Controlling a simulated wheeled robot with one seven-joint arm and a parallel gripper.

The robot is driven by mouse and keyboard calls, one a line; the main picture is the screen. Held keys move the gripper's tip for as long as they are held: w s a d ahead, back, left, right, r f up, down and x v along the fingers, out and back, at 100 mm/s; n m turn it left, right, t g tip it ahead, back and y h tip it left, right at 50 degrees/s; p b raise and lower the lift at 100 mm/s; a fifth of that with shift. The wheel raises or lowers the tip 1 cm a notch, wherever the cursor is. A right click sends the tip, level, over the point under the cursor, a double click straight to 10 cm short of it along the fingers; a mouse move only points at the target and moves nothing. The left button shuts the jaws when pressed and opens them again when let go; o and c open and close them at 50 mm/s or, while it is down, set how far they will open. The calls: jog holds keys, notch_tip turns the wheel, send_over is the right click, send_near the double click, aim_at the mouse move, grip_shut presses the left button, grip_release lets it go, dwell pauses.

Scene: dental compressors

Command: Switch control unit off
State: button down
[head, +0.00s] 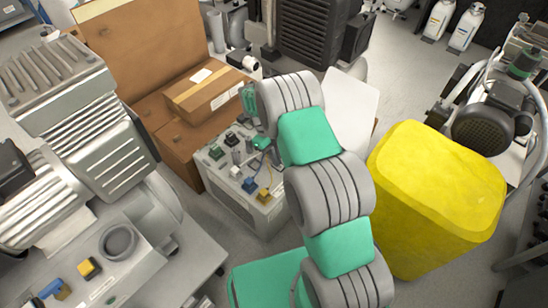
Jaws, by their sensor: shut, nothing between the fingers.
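The control unit (240,209) is a light grey box in the middle of the head view. Its top panel carries several small switches and connectors, among them a blue one (249,185), a yellow one (264,195) and a dark green one (216,152). My grey and green arm reaches over the unit's right side and hides part of it. Only a small green part of my gripper (262,144) shows beside the wrist, over the far right part of the panel. It is shut and empty. I cannot tell whether it touches the panel. No switch position is readable.
Cardboard boxes (150,50) stand behind the unit. A large yellow container (435,195) is close to the right of my arm. A grey compressor (80,130) on a bench fills the left. Another machine (490,120) stands at far right. Some floor shows between them.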

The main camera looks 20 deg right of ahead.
jog(key=shift+s+d, duration=0.1)
jog(key=shift+s, duration=0.2)
jog(key=shift+r, duration=0.1)
jog(key=shift+r, duration=0.3)
jog(key=w+p+v, duration=0.1)
jog(key=p+v, duration=0.3)
jog(key=v, duration=0.9)
jog(key=shift+a, duration=0.3)
jog(key=shift+f, duration=0.1)
